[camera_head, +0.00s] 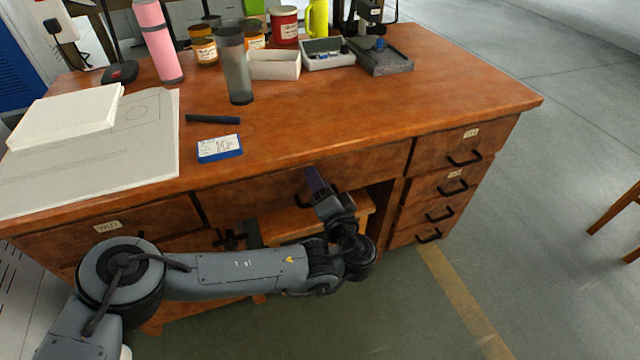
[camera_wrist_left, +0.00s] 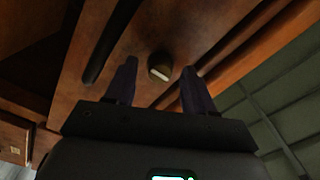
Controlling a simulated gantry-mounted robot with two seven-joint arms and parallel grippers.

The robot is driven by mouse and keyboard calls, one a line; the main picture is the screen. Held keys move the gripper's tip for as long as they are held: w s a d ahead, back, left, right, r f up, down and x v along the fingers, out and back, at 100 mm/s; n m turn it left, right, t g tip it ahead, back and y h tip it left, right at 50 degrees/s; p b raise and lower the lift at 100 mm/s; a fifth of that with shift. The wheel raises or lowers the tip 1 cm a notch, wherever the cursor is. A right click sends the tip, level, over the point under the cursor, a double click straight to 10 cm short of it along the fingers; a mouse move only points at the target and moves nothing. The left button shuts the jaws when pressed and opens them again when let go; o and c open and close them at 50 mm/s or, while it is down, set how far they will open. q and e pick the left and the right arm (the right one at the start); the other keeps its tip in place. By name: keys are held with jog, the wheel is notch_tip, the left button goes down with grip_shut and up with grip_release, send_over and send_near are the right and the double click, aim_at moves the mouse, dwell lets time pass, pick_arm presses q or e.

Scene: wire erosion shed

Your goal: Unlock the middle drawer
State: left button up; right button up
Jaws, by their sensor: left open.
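The middle drawer (camera_head: 262,186) is the wide wooden front under the tabletop, and it looks closed. Its dark handle (camera_head: 301,201) is partly hidden behind my gripper. My left gripper (camera_head: 314,178) is at the right part of this drawer front, its fingers pointing at it. In the left wrist view, a small round lock piece (camera_wrist_left: 158,74) with a pale bar across it shows on the wood between the two spread fingers. The fingers are open and appear clear of it. The lock is hidden in the head view. My right gripper is not in view.
The wooden desk (camera_head: 330,110) has a left drawer (camera_head: 130,222) and a stack of right drawers (camera_head: 447,190). A blue-edged card box (camera_head: 219,149) and dark marker (camera_head: 212,119) lie on top. Cups and trays stand at the back.

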pick_arm(q)
jog(key=shift+s, duration=0.1)
jog(key=shift+s+d+r, duration=0.1)
jog(key=shift+s, duration=0.05)
jog(key=p+v, duration=0.5)
jog(key=v, duration=0.5)
jog(key=shift+s, duration=0.2)
